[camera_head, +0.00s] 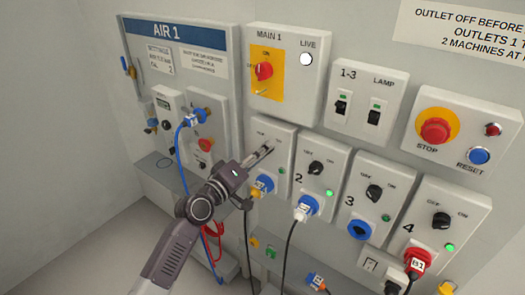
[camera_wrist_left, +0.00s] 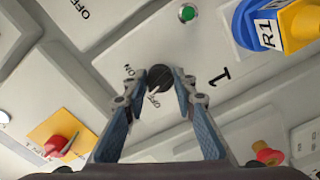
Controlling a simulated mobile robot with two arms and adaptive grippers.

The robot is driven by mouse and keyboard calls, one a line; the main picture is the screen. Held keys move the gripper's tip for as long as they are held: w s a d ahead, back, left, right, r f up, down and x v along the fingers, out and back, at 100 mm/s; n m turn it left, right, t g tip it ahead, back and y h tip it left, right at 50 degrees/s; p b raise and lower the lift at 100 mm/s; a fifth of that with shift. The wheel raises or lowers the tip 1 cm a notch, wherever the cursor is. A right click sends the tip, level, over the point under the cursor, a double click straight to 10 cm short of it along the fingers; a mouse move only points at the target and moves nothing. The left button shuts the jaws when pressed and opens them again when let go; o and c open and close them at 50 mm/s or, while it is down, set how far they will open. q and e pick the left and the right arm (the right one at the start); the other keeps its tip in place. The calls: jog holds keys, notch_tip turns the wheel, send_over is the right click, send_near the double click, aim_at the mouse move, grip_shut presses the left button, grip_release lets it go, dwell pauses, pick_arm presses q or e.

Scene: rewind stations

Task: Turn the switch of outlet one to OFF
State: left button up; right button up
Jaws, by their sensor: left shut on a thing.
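The outlet one panel (camera_head: 283,138) is a pale grey box on the wall with OFF and ON printed at its top. Its black switch knob (camera_wrist_left: 159,79) shows between the fingertips in the left wrist view, near the printed 1. In the head view the fingers hide it. My left gripper (camera_head: 268,149) reaches it from the lower left. It also shows in the left wrist view (camera_wrist_left: 158,75), one finger on each side of the knob, shut on it. My right gripper is not in view.
Outlet two (camera_head: 315,168), outlet three (camera_head: 374,193) and outlet four (camera_head: 440,220) line up to the right. The MAIN 1 red switch (camera_head: 264,71) is above. A blue hose (camera_head: 180,150) hangs left, near my arm.

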pick_arm(q)
jog(key=n+p, duration=0.1)
jog(key=n, duration=0.4)
jog(key=shift+n+p, duration=0.35)
jog(key=shift+n, duration=0.05)
dwell(0.3)
jog(key=o, duration=1.2)
jog(key=shift+c, duration=0.2)
jog(key=shift+a, duration=0.1)
jog(key=v, duration=1.2)
